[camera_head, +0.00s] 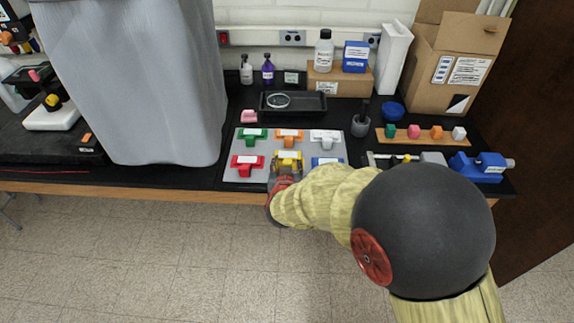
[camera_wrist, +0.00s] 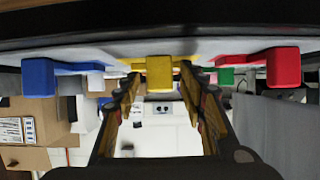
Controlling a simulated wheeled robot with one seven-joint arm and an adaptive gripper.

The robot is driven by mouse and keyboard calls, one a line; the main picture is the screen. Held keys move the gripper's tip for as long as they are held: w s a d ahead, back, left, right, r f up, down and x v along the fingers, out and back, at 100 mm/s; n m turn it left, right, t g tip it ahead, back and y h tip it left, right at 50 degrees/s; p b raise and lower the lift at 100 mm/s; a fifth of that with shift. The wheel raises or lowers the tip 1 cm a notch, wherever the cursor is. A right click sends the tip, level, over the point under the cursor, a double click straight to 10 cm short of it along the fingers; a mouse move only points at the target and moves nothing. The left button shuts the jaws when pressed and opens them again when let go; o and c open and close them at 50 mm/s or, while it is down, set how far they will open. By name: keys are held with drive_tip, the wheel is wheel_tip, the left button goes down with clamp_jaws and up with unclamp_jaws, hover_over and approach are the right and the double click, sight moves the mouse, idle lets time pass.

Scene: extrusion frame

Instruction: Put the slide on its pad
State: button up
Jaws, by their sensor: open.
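Several T-shaped coloured pieces lie on a pale grey board (camera_head: 231,172): green (camera_head: 252,133), orange (camera_head: 289,134), white (camera_head: 325,136), red (camera_head: 247,163), yellow (camera_head: 289,155) and blue (camera_head: 326,161). I cannot tell which thing is the slide or which its pad. My gripper (camera_head: 286,166) is at the board's front, at the yellow piece, and hides part of it. In the wrist view, the open fingers stand either side of the yellow block (camera_wrist: 159,74), with the blue block (camera_wrist: 38,77) left and the red block (camera_wrist: 284,67) right. Contact with the yellow piece is unclear.
A black tray (camera_head: 310,110) with a glass dish is behind the board. A grey cup (camera_head: 360,127), a wooden strip (camera_head: 425,141) with coloured blocks and a blue vise (camera_head: 478,171) are to the right. A grey draped thing (camera_head: 140,90) stands left.

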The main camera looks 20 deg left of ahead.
drive_tip(key=shift+r, duration=0.15)
drive_tip(key=shift+s+r, duration=0.15)
drive_tip(key=shift+s, duration=0.1)
drive_tip(key=p+v, duration=0.3)
drive_tip(key=v, duration=0.8)
drive_tip(key=shift+s+p, duration=0.2)
drive_tip(key=shift+p, duration=0.1)
drive_tip(key=shift+d, duration=0.15)
